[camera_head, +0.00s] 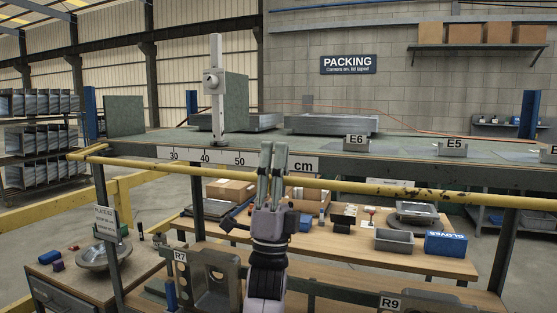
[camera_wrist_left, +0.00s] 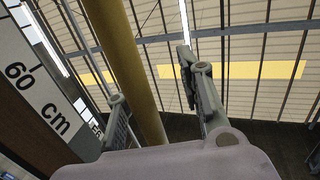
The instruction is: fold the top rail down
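The top rail (camera_head: 350,185) is a long yellow bar across the head view, along the near edge of the grey-green bench, sloping slightly down to the right. My left gripper (camera_head: 273,150) points up at the rail near its middle, its fingers overlapping the bar in this view. In the left wrist view the yellow rail (camera_wrist_left: 128,60) runs between the two spread fingers of the left gripper (camera_wrist_left: 152,75). The right finger is clearly apart from the bar; whether the left one touches is unclear. My right gripper is not in view.
The ruler strip (camera_head: 305,163) lies just behind the rail. An upright post (camera_head: 216,110) and label holders E6 (camera_head: 356,146) and E5 (camera_head: 452,149) stand on the bench. Below, a wooden table (camera_head: 340,250) holds boxes and trays. A sign (camera_head: 106,219) hangs at the left.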

